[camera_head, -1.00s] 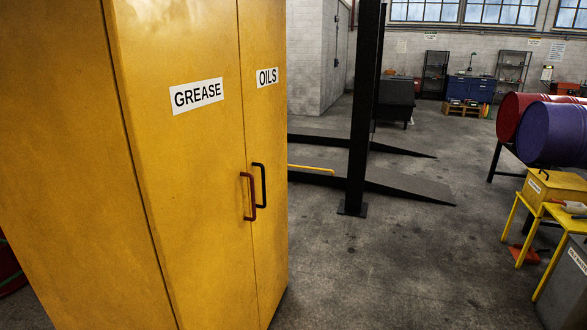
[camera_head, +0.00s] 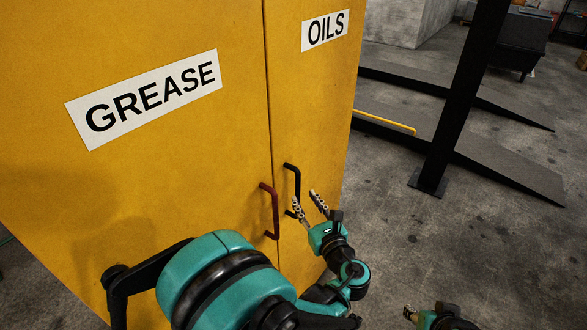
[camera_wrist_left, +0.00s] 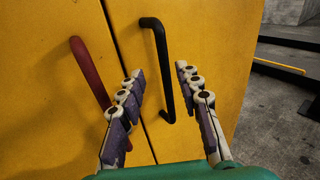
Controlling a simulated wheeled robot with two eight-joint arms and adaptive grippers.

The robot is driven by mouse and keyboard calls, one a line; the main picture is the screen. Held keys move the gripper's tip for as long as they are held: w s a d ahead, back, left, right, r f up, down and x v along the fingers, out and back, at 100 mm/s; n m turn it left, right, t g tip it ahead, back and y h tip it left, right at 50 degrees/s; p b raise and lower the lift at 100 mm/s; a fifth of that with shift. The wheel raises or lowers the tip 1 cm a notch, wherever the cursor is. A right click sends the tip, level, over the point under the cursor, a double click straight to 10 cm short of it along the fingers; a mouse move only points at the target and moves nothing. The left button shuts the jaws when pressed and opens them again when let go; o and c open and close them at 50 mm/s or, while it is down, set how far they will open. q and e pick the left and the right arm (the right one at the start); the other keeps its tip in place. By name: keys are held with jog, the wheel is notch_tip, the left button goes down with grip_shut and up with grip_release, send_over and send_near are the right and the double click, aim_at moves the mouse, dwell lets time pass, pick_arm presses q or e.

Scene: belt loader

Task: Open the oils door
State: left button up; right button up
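The yellow cabinet has a closed oils door (camera_head: 318,95) on the right, with a white OILS label (camera_head: 325,29) and a black handle (camera_head: 294,190). The grease door (camera_head: 150,170) beside it is closed, with a dark red handle (camera_head: 270,210). My left gripper (camera_head: 306,200) is open and empty, just in front of the black handle. In the left wrist view the black handle (camera_wrist_left: 158,70) stands ahead between the spread fingers (camera_wrist_left: 165,110); contact does not show. My right gripper (camera_head: 410,312) is at the bottom edge, partly cut off; its finger state is unclear.
A black post (camera_head: 463,100) with dark ramps (camera_head: 510,172) stands on the floor right of the cabinet. The concrete floor (camera_head: 430,240) between cabinet and post is clear. The dark red handle sits close left of the black one.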

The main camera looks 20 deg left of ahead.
aim_at(299, 184)
pick_arm(q)
jog(key=shift+w+a+r+m+t, duration=0.1)
jog(key=shift+w+r+m+t, duration=0.1)
jog(key=shift+w, duration=0.15)
jog(key=shift+w+a+r+m+t, duration=0.1)
jog(key=shift+w+m, duration=0.1)
jog(key=shift+w, duration=0.1)
jog(key=b+x, duration=0.1)
jog(key=x, duration=0.5)
jog(key=shift+w+a, duration=0.15)
jog(key=shift+w, duration=0.1)
grip_shut()
